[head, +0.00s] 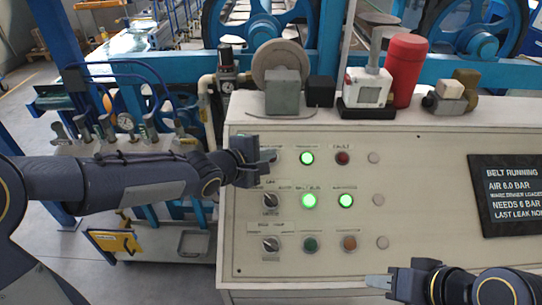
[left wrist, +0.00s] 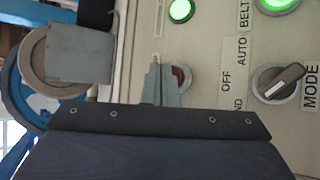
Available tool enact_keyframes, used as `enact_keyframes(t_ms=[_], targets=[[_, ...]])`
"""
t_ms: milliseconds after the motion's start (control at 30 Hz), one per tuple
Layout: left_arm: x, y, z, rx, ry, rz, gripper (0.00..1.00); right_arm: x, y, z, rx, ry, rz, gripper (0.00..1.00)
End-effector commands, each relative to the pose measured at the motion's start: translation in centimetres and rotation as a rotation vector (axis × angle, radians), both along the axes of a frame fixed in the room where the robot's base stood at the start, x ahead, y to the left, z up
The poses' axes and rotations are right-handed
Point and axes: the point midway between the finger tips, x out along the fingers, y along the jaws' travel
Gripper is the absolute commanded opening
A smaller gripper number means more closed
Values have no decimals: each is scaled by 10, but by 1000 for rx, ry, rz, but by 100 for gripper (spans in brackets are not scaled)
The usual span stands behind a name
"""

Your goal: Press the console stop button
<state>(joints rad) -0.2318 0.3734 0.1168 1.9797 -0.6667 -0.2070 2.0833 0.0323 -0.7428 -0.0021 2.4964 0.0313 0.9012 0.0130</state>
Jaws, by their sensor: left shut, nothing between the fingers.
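The console (head: 330,265) has a pale sloped panel with lights, knobs and buttons. My left gripper (head: 274,156) is shut and empty at the panel's upper left corner, its tip pointing right in the head view. In the left wrist view its closed fingertips (left wrist: 156,66) lie beside a dark red round button (left wrist: 180,77), partly hidden by the fingers. I cannot tell if they touch it. In the head view my gripper hides that spot. My right gripper (head: 378,281) is low at the panel's front, away from the buttons; I cannot tell its finger gap.
A lit green lamp (head: 306,158) and a dark red FAULT lamp (head: 342,158) sit right of my left gripper. The MODE knob (head: 270,200) is below it. A grey block (head: 283,92) and red cylinder (head: 405,70) stand on the console top. A dark text screen (head: 510,195) is right.

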Motion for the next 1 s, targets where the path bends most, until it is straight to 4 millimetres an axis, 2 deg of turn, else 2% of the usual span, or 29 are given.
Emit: enact_keyframes(t_ms=[1000], targets=[[5,0,-8,-1,-1,0,0,0,0,-2,0,0,0,36]])
